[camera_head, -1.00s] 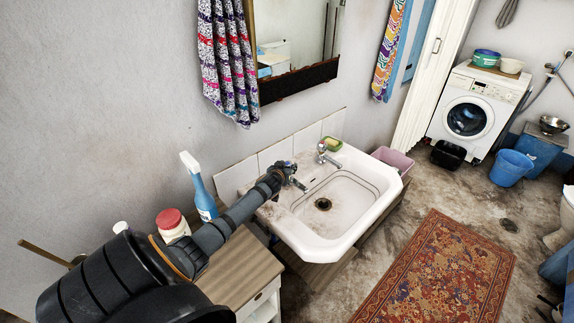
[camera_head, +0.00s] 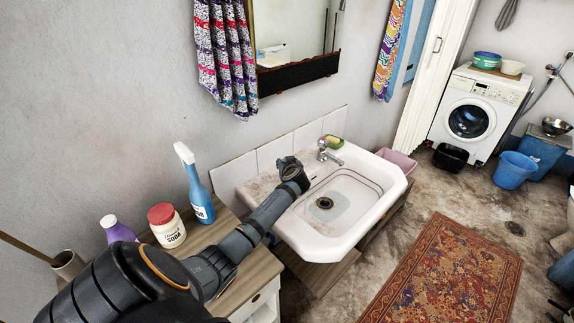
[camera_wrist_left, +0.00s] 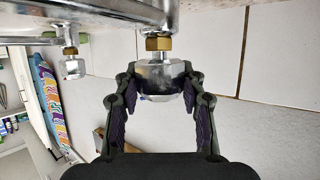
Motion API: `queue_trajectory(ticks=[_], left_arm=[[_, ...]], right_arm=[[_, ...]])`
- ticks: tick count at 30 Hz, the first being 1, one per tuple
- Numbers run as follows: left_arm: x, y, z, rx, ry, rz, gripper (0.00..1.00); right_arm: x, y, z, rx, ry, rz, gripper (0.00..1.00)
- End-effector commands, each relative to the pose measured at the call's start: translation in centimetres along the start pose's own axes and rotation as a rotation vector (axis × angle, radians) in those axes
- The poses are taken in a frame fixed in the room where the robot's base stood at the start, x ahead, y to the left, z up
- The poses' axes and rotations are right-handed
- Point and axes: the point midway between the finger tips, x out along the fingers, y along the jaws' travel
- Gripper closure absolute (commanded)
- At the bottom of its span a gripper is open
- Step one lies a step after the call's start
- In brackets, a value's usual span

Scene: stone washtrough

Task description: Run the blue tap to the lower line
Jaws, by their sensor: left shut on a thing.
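The white washbasin (camera_head: 388,196) has two dark lines (camera_head: 372,184) running around its inner wall. A small pale bluish pool of water (camera_head: 342,207) lies around the dark drain, below both lines. My left gripper (camera_head: 296,176) is at the basin's near back corner, hiding the tap there. In the left wrist view my left gripper (camera_wrist_left: 160,92) is shut on that tap's faceted metal handle (camera_wrist_left: 160,72), under a brass nut. The other tap (camera_head: 325,153) stands free; its handle also shows in the wrist view (camera_wrist_left: 73,68). No blue mark is visible. My right gripper is out of view.
A mirror (camera_head: 293,50) hangs above.

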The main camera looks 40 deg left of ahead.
Motion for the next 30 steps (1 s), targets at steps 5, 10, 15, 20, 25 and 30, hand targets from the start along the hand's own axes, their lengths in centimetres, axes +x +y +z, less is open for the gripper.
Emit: queue_trajectory(ticks=[5,10,15,20,25,30], left_arm=[[0.0,0.0,0.0,0.000,-0.001,0.000,0.91],[0.0,0.0,0.0,0.001,-0.001,0.000,0.49],[0.0,0.0,0.0,0.001,-0.001,0.000,0.36],[0.0,0.0,0.0,0.001,-0.001,0.001,0.36],[-0.9,0.0,0.1,0.002,-0.001,0.001,0.36],[-4.5,0.1,0.1,0.000,-0.001,0.004,0.36]], right_arm=[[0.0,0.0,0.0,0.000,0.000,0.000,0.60],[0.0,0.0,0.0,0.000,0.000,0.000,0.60],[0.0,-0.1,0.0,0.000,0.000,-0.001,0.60],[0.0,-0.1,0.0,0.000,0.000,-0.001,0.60],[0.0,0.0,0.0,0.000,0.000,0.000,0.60],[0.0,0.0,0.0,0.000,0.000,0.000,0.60]])
